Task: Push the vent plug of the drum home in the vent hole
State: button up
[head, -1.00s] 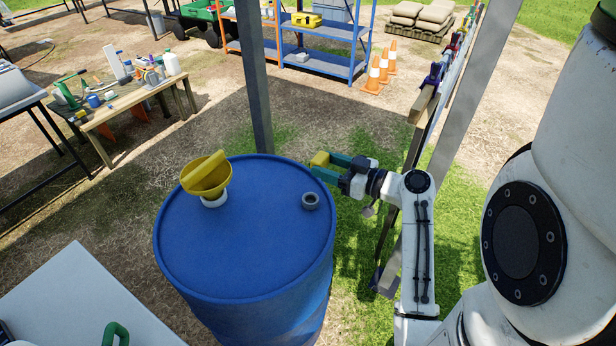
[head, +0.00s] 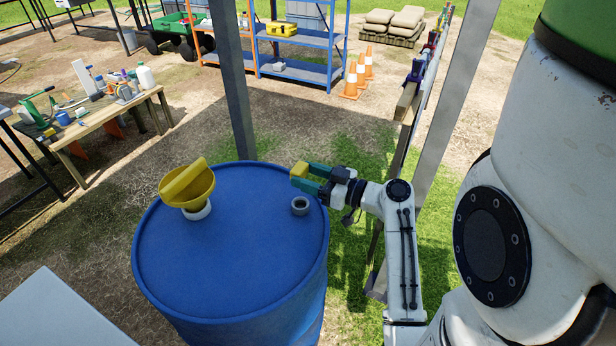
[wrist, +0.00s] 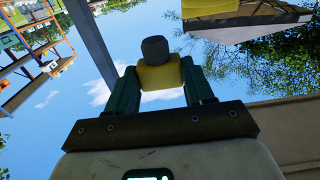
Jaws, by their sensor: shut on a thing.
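The blue drum (head: 235,255) stands upright in the head view. The vent hole (head: 300,206) is a grey ringed opening at the right of its lid. My gripper (head: 309,177) is shut on the vent plug (head: 299,170), whose yellow part shows between the green fingers. In the wrist view the plug (wrist: 160,78) sits between both fingers, with a dark grey rounded end (wrist: 154,49) sticking out. In the head view the plug appears just beyond the vent hole, apart from it, by the lid's back right edge. Its height over the lid is hard to judge.
A yellow funnel (head: 187,187) stands in a white collar at the lid's left. A pale tabletop (head: 60,315) is at lower left. The lid's middle is clear.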

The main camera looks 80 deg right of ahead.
aim_at(309, 206)
jog(key=shift+f+b, duration=2.95)
jog(key=shift+b, duration=0.05)
jog(key=shift+b, duration=0.85)
jog(key=shift+f+b, duration=1.55)
jog(key=shift+b, duration=0.3)
jog(key=o, duration=1.1)
jog(key=shift+s, duration=0.1)
jog(key=v, duration=1)
jog(key=shift+s+b, duration=0.35)
jog(key=shift+b, duration=0.05)
